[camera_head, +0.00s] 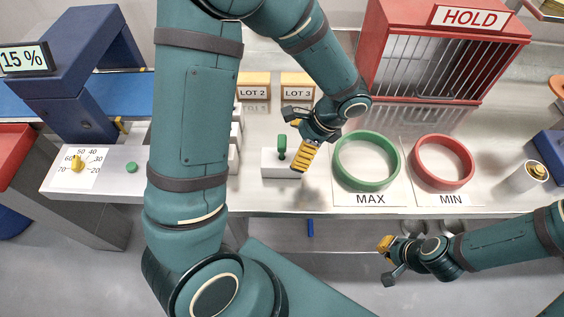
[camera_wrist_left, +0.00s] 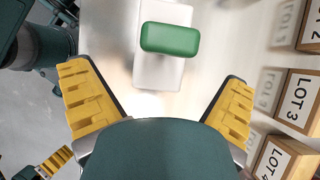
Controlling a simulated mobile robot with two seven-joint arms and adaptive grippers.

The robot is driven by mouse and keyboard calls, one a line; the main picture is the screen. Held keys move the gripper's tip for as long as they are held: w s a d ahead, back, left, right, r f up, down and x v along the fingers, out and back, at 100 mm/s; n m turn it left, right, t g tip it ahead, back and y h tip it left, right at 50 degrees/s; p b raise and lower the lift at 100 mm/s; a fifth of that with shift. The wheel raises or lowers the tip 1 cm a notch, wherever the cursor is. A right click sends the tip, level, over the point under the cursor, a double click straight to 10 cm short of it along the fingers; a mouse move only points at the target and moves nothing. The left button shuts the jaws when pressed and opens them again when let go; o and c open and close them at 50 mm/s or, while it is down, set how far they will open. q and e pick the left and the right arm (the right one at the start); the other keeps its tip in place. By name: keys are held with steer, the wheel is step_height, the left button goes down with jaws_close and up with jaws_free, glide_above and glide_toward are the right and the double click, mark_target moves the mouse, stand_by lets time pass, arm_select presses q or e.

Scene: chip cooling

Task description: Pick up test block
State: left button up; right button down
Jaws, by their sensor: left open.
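What looks to be the test block is a white block (camera_head: 272,167) with a green handle (camera_head: 281,147) standing on its top. It lies on the metal table. In the left wrist view the green handle (camera_wrist_left: 170,39) shows as a rounded bar over the white block (camera_wrist_left: 160,74). My left gripper (camera_head: 304,157) is just right of the handle in the head view. In the left wrist view my left gripper (camera_wrist_left: 158,80) is open and empty, with the handle ahead between its spread yellow fingers, not touching. My right gripper (camera_head: 387,262) hangs in front of the table, apart from the block.
LOT 2 (camera_head: 253,86) and LOT 3 (camera_head: 298,86) boxes stand behind. Green MAX (camera_head: 391,176) and red MIN (camera_head: 466,179) rings lie to the right. The red HOLD cage (camera_head: 380,62) is at the back. A dial (camera_head: 77,164) is at the left. My left arm hides part of the table.

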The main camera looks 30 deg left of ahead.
mark_target(284, 156)
arm_select(q)
steer(key=shift+b+x, duration=0.4)
steer(key=shift+x, duration=2.3)
steer(key=shift+a+r, duration=0.15)
steer(key=c, duration=1.4)
